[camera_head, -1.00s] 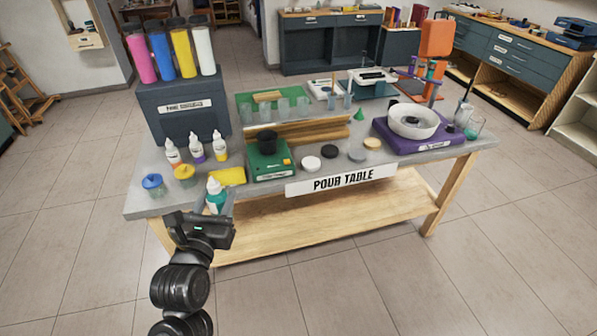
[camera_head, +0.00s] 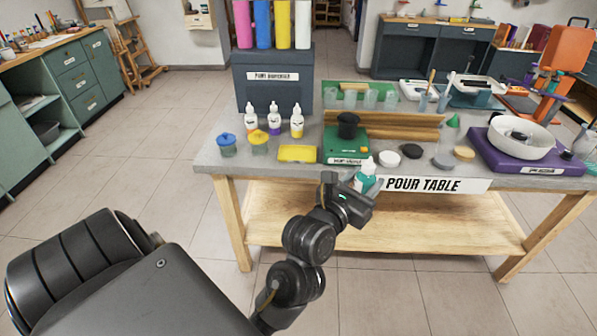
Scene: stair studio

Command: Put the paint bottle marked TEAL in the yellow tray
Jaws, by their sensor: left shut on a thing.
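My left gripper (camera_head: 361,187) is shut on a white-capped bottle with a teal body (camera_head: 366,174). My right gripper is out of view.
Three white paint bottles (camera_head: 274,121) stand behind the tray. Floor left of the table is clear.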

